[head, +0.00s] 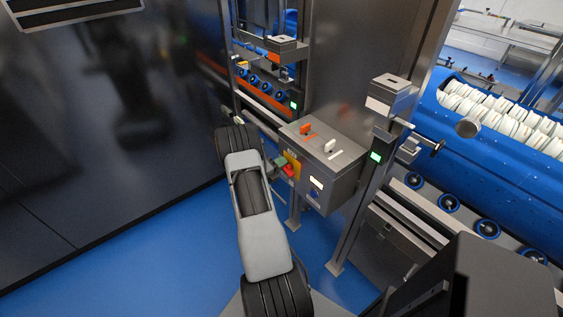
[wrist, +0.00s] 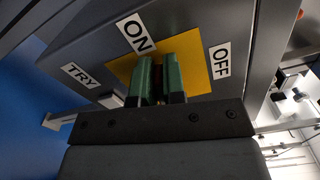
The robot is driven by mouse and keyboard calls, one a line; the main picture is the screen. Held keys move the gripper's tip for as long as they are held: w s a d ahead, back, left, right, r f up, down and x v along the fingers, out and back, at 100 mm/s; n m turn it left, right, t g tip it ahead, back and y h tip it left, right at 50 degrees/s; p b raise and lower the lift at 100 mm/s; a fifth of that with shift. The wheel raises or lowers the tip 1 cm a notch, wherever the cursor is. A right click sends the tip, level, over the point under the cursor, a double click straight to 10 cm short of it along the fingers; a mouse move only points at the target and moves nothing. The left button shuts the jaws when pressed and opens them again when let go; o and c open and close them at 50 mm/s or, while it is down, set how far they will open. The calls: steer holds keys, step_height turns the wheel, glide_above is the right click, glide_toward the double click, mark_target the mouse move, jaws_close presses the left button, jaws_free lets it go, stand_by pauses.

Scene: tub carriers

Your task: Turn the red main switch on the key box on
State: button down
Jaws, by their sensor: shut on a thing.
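The grey key box (head: 337,178) stands on a post in the middle of the head view. Its red main switch (head: 290,171) sits on a yellow plate on the box's left face. My gripper (head: 281,162) has green fingers and is at the switch. In the wrist view, the fingers (wrist: 158,76) are shut on the switch, with a dark red sliver between them. The yellow plate (wrist: 197,68) shows around them. The ON label (wrist: 136,33) is above the fingers, OFF (wrist: 220,61) to the right, TRY (wrist: 81,75) to the left. The switch's exact angle is mostly hidden.
The box top carries an orange key (head: 306,129) and a white key (head: 330,146). A metal post with a green light (head: 376,156) stands to the right. A blue tub (head: 480,115) with white items lies beyond. Blue floor is clear at lower left.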

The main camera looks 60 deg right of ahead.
steer(key=shift+s+a+f+n, duration=0.15)
steer(key=shift+f+n, duration=0.4)
steer(key=shift+n, duration=0.55)
steer(key=shift+f+n, duration=0.1)
steer(key=shift+n, duration=0.2)
steer(key=c, duration=1.2)
jaws_free()
steer(key=shift+r, duration=0.2)
steer(key=shift+a, duration=0.1)
steer(key=v, duration=1.3)
steer(key=shift+a+b, duration=0.15)
steer(key=shift+b, duration=0.25)
